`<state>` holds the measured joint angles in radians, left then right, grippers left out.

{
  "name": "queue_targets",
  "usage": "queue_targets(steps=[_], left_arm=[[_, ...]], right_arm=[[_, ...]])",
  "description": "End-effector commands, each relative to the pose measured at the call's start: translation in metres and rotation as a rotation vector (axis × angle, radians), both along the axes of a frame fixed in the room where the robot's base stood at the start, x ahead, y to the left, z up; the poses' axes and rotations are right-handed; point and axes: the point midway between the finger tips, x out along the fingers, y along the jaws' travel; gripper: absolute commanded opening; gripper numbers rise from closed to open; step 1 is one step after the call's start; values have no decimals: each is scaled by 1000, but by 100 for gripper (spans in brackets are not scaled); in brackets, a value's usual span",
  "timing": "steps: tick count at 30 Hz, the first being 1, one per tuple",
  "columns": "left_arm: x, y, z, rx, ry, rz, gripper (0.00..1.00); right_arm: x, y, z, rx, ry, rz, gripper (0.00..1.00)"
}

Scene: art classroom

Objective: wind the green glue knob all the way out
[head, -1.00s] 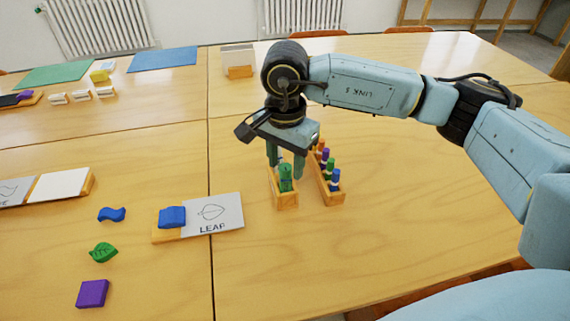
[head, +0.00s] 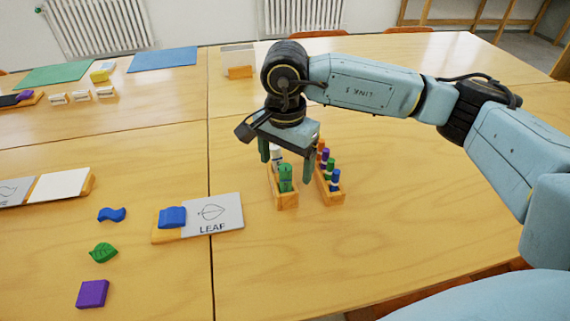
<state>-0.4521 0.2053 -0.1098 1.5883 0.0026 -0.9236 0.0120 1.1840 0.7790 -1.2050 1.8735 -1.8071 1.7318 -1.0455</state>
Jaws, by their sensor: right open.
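The green glue stick (head: 285,177) stands in the front of a narrow wooden holder (head: 288,201) at the middle of the table. Its knob cannot be told apart from its body at this size. A white stick (head: 276,154) stands behind it in the same holder. My right gripper (head: 286,165) is open above the holder, one finger on the left side and one on the right, both apart from the green glue stick. My left gripper is not in view.
A second wooden holder (head: 331,197) with several coloured sticks stands close on the right. A LEAF card (head: 225,212) and a blue block (head: 172,217) lie to the left. The table front right is clear.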

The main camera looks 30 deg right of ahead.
Motion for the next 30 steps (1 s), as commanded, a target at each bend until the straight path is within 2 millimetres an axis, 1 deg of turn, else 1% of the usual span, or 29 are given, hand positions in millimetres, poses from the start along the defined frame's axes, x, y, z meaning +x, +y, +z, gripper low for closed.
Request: queue_targets(steps=[30], left_arm=[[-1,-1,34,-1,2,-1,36]], right_arm=[[0,0,59,0,-1,0,82]])
